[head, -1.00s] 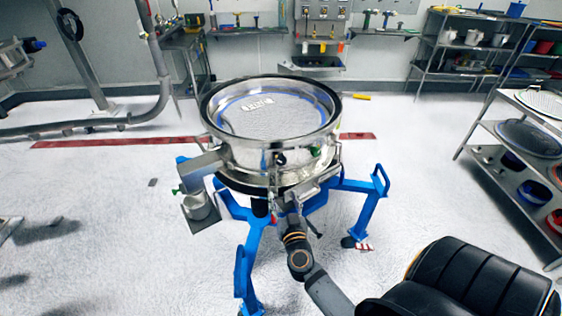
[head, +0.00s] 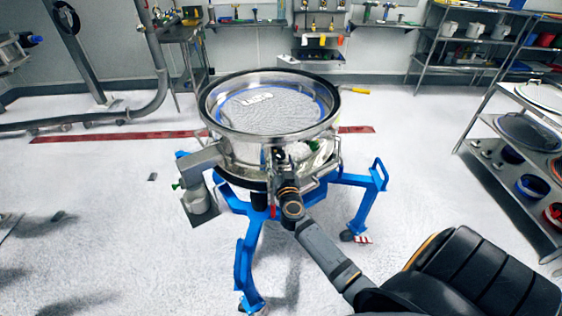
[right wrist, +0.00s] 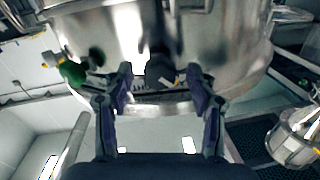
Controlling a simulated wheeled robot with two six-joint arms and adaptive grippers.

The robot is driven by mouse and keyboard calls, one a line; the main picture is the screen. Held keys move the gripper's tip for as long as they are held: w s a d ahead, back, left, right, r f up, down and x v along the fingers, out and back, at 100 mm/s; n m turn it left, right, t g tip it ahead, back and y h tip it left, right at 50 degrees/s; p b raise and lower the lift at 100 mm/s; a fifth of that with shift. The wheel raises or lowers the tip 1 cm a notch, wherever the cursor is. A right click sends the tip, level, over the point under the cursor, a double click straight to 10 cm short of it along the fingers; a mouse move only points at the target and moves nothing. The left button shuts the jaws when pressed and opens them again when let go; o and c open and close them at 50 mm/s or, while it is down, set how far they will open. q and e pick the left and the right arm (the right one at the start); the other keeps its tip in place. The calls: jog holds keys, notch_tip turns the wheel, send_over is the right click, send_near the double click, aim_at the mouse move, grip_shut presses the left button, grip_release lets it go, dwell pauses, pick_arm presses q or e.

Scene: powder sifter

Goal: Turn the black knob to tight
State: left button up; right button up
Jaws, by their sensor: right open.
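The round steel sifter (head: 235,150) stands on a blue frame in the middle of the head view. The black knob (right wrist: 160,70) is on the front of its steel wall, and in the head view my arm and gripper largely cover it. My right gripper (head: 279,165) is up against the front of the sifter. In the right wrist view its two fingers (right wrist: 160,90) are open, one on each side of the black knob, with gaps visible between. My left gripper is not in view.
A green knob (right wrist: 72,72) sits on the sifter wall beside the left finger in the right wrist view. The blue legs (head: 247,255) spread around the sifter. A steel rack (head: 500,155) stands at the right. The white floor around is mostly clear.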

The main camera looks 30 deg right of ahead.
jog(key=c, duration=1.2)
jog(key=shift+o, duration=0.2)
